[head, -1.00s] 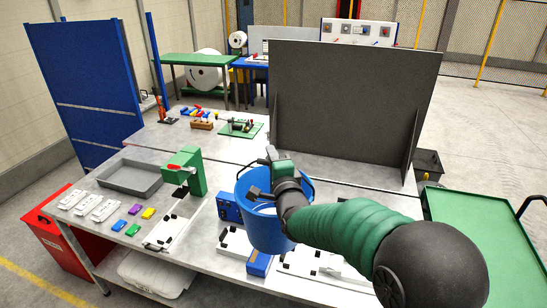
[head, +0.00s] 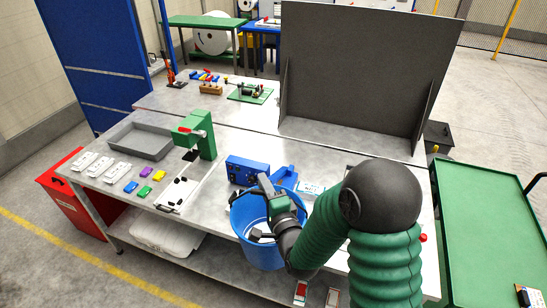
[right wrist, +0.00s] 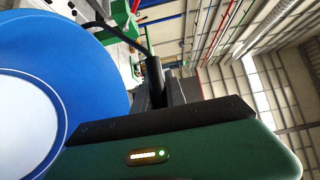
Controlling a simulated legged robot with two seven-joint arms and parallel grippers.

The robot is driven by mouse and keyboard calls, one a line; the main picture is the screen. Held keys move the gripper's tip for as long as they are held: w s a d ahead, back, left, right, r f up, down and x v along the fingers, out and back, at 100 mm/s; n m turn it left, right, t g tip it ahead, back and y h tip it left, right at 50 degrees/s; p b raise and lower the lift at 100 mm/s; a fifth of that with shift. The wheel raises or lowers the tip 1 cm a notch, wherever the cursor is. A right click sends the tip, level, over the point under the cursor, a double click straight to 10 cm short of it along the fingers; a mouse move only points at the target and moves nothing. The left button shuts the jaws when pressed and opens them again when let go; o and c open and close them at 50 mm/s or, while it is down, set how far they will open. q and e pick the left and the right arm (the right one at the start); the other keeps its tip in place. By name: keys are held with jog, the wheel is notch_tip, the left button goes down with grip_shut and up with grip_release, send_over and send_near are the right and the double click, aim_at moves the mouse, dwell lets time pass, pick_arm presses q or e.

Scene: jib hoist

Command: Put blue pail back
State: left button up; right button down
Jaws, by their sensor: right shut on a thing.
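The blue pail (head: 258,240) hangs at the front edge of the grey table in the head view, in front of the blue box. My right gripper (head: 268,190) is at the pail's rim, shut on the pail. In the right wrist view the pail's blue side (right wrist: 100,75) with a large white round patch fills the left. There a thin black handle curves to my right gripper's fingers (right wrist: 160,85). The pail's bottom is clear of the tabletop, as far as I can tell. My left gripper is not in view.
A blue box (head: 247,170), a green press (head: 200,135) and a grey tray (head: 142,140) stand on the table. A dark upright panel (head: 365,70) stands behind. A green cart (head: 485,220) is at the right. A lower shelf (head: 205,265) shows under the table.

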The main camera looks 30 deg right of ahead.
jog(key=s+a+f+n+y, duration=0.1)
jog(key=s+a+f, duration=0.1)
jog(key=f, duration=0.4)
jog(key=s+a+f+y, duration=0.1)
jog(key=s+a+f, duration=0.2)
jog(key=a+f, duration=0.2)
notch_tip(320, 180, down, 3)
jog(key=shift+a+r+n+y, duration=0.2)
jog(key=shift+a+n+y, duration=0.1)
jog(key=shift+n+y, duration=0.1)
